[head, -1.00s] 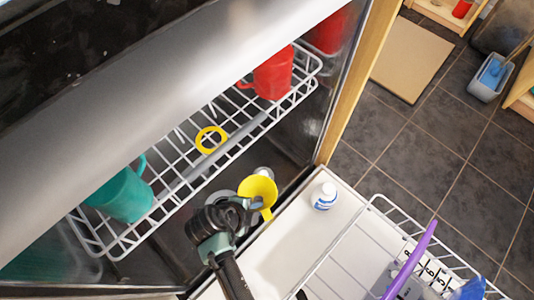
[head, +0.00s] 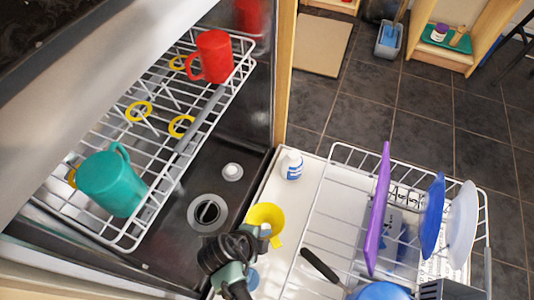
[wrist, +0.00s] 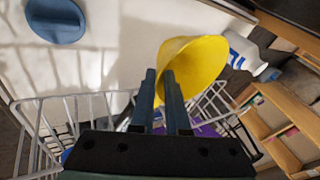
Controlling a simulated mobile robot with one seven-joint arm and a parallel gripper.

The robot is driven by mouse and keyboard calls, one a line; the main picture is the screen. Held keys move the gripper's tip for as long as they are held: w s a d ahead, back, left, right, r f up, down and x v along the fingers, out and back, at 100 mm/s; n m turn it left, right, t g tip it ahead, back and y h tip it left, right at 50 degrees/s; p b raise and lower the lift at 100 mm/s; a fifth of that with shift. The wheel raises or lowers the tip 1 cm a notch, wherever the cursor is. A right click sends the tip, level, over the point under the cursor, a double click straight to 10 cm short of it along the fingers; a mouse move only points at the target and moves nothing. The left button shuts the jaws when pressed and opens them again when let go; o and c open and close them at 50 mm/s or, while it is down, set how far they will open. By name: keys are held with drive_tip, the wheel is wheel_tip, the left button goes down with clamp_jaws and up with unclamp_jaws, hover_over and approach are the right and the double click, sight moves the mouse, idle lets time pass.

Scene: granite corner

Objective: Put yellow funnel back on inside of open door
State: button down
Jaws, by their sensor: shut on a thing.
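My gripper (head: 262,232) is shut on the yellow funnel (head: 266,214). It holds the funnel above the inner edge of the open white door (head: 270,258). In the wrist view the funnel (wrist: 195,68) sits at the fingertips (wrist: 160,85), with its wide mouth toward the upper right. I cannot tell the gap between funnel and door. A white and blue bottle (head: 291,165) stands on the door beyond the funnel. It also shows in the wrist view (wrist: 243,54).
A round uncovered opening (head: 208,212) is in the dark tub floor. A wire rack (head: 320,215) with purple, blue and white dishes stands right on the door. The upper rack (head: 175,165) holds red (head: 210,57) and teal (head: 113,182) mugs. A blue round piece (wrist: 56,20) lies on the door.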

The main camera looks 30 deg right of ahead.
wheel_tip(320, 180, down, 8)
drive_tip(key=b, duration=0.4)
drive_tip(key=shift+r, duration=0.3)
drive_tip(key=c, duration=0.9)
unclamp_jaws()
drive_tip(key=shift+p+v, duration=3.45)
drive_tip(key=shift+v, duration=2.55)
drive_tip(key=shift+w, duration=0.1)
